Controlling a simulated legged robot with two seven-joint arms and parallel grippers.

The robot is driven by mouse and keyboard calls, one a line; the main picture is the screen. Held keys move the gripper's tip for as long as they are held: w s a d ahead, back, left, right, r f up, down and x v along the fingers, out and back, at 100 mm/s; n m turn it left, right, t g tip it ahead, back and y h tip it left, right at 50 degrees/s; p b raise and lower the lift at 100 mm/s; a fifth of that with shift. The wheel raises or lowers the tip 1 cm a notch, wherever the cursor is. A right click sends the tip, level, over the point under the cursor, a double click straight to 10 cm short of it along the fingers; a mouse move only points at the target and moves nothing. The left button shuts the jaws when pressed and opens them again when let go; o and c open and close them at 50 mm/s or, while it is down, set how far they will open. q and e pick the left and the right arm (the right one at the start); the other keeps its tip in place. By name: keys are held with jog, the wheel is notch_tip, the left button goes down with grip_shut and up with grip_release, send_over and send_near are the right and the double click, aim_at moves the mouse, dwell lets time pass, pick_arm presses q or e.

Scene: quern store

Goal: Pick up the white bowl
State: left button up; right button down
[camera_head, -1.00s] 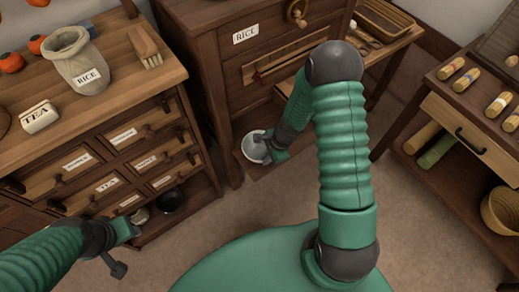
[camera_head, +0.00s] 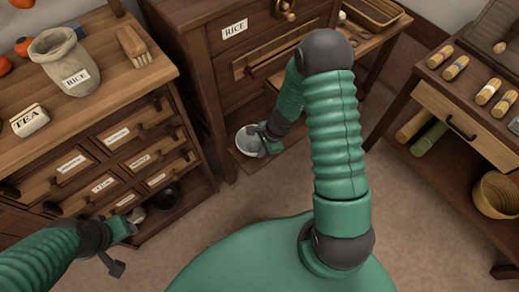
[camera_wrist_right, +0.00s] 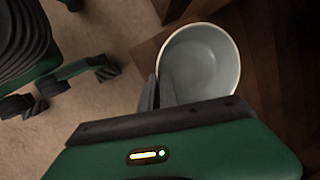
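The white bowl (camera_head: 247,140) is at the low shelf of the dark cabinet marked RICE, its opening facing up in the head view. My right gripper (camera_head: 266,139) is at its right side. In the right wrist view the bowl (camera_wrist_right: 205,62) looks empty, and my right gripper's fingers (camera_wrist_right: 157,88) are close together on its near-left rim, one inside and one outside. I cannot tell if the bowl is clear of the shelf. My left gripper (camera_head: 126,248) is open and empty, in front of the left cabinet.
The left cabinet (camera_head: 95,120) carries a sack marked RICE (camera_head: 65,62), a TEA box (camera_head: 30,121) and a brush (camera_head: 132,45). A dark bowl (camera_head: 165,197) is on its low shelf. A rack with rolls (camera_head: 455,68) stands at right. Floor (camera_head: 235,200) between is clear.

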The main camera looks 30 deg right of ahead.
notch_tip(320, 180, up, 3)
jog(key=shift+r+p, duration=0.1)
jog(key=shift+p, duration=0.65)
jog(key=s+d, duration=0.1)
jog(key=s, duration=1.5)
jog(key=shift+d+r, duration=0.3)
jog(key=shift+r, duration=0.05)
jog(key=shift+s, duration=0.1)
